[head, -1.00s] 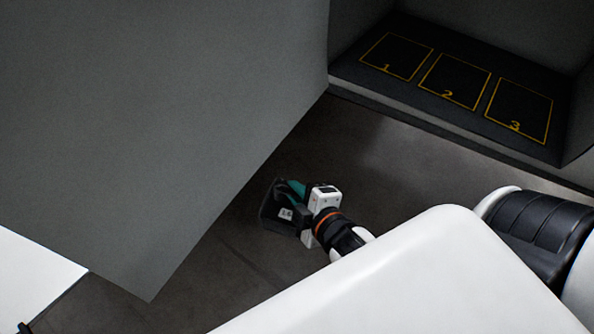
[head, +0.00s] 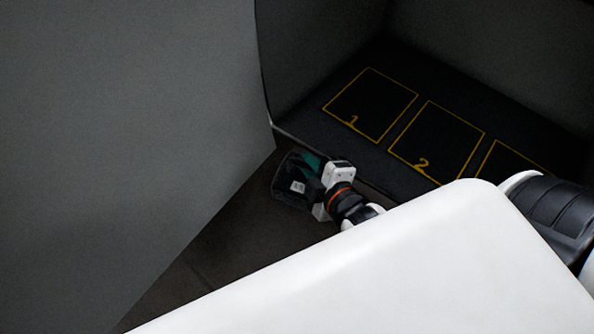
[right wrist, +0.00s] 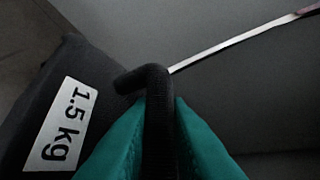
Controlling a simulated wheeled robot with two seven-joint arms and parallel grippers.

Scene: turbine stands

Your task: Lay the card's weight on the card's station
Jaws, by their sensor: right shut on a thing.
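My right gripper (head: 311,172) is shut on the handle of a dark weight (head: 290,186), in front of the open compartment and apart from its floor. In the right wrist view the teal fingers of the gripper (right wrist: 158,140) close on the weight's black bent handle, and a white label on the weight (right wrist: 25,115) reads 1.5 kg. Yellow outlined stations are marked on the dark compartment floor: station 1 (head: 371,104), station 2 (head: 438,140) and a third (head: 510,163), partly hidden by my white body. All visible station areas are bare. No card shows. My left gripper is not in view.
A large grey panel (head: 120,120) stands at the left, its edge close to the weight. The compartment has a front lip (head: 330,163) and dark side and back walls. Dark floor (head: 225,250) lies below.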

